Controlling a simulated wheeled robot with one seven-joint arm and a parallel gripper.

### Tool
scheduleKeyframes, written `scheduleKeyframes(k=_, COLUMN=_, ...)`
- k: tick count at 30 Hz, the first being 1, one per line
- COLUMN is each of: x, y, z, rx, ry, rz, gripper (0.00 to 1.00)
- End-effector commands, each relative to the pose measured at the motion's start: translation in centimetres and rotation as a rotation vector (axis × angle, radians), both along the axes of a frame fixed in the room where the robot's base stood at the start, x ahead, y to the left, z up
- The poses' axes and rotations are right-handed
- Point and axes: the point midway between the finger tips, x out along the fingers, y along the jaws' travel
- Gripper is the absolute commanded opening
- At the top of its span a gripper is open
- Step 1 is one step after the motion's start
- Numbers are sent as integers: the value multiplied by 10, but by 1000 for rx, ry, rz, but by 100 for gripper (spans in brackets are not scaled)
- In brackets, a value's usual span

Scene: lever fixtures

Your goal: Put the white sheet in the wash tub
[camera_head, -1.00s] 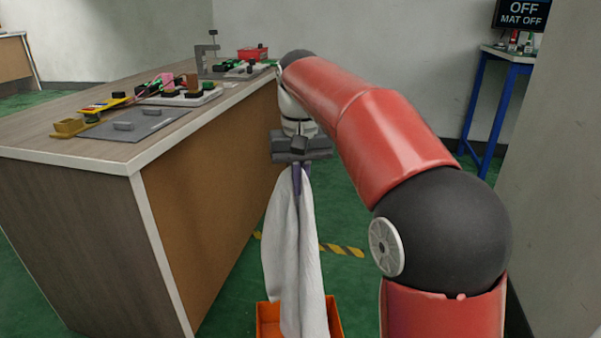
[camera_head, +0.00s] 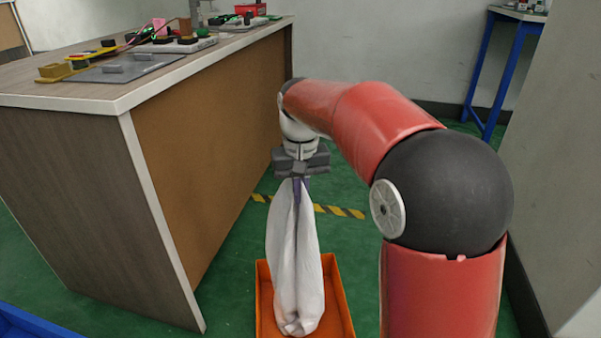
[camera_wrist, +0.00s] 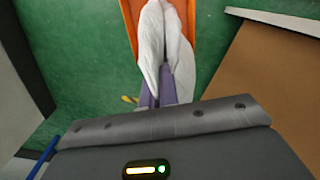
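The white sheet (camera_head: 295,260) hangs in long folds from my gripper (camera_head: 301,184). The purple fingers are shut on its upper end, as also shows in the wrist view (camera_wrist: 165,92). An open orange tub (camera_head: 343,300) stands on the floor below. The sheet's lower end appears within the tub's outline; I cannot tell whether it rests on the bottom. A blue rim (camera_head: 30,322) of another container shows at the bottom left. Which container is the wash tub is not marked.
A workbench (camera_head: 165,215) stands close on the left, with a grey plate (camera_head: 125,67) and several small fixtures on top. A blue-legged table (camera_head: 488,75) stands at the back right. A wall is on the right. Green floor with a yellow-black stripe (camera_head: 335,211) lies behind the tub.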

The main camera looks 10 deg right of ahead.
Motion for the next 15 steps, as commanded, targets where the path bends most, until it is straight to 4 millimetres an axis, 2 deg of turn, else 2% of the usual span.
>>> scheduleKeyframes(k=7, x=0, y=0, z=-20, rx=0, ry=2, rz=0, gripper=0)
scheduleKeyframes(k=15, x=-1, y=0, z=-73, rx=0, ry=5, rz=0, gripper=0)
